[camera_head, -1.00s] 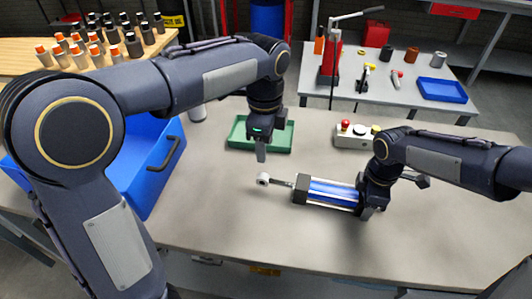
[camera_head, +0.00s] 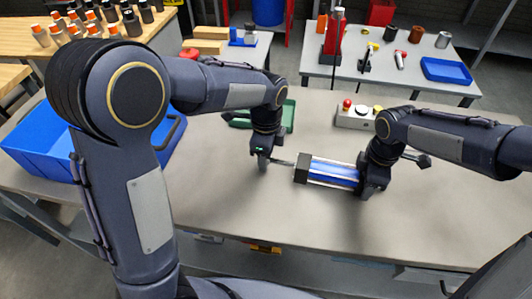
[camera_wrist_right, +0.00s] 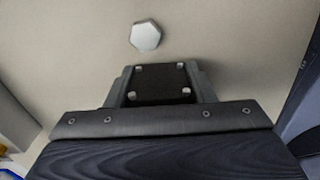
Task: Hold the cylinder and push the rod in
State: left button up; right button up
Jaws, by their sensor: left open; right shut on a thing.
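The cylinder (camera_head: 328,171), blue with silver bars and a dark end block, lies across the grey table. Its thin rod (camera_head: 284,163) sticks out of the left end. My right gripper (camera_head: 369,192) is shut on the cylinder's right end. My left gripper (camera_head: 262,168) is open at the outer end of the rod and hides the pale rod eye; I cannot tell whether it touches it. In the right wrist view a dark square face (camera_wrist_right: 160,84) with pale corner bolts shows, probably the cylinder's end.
A blue bin (camera_head: 38,148) stands on the left. A green tray (camera_head: 288,116) lies behind my left gripper. A control box (camera_head: 355,117) with a red button stands behind the cylinder. The table front is clear. A pale hexagonal thing (camera_wrist_right: 146,36) shows in the right wrist view.

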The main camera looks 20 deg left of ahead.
aim_at(290, 163)
pick_arm(q)
grip_shut()
jog(key=shift+d, duration=0.35)
jog(key=shift+d+r, duration=0.1)
jog(key=shift+d, duration=2.85)
pick_arm(e)
jog(key=shift+a, duration=0.1)
dwell(1.4)
pick_arm(q)
grip_release()
jog(key=shift+a, duration=0.1)
notch_tip(290, 163, up, 12)
dwell(0.5)
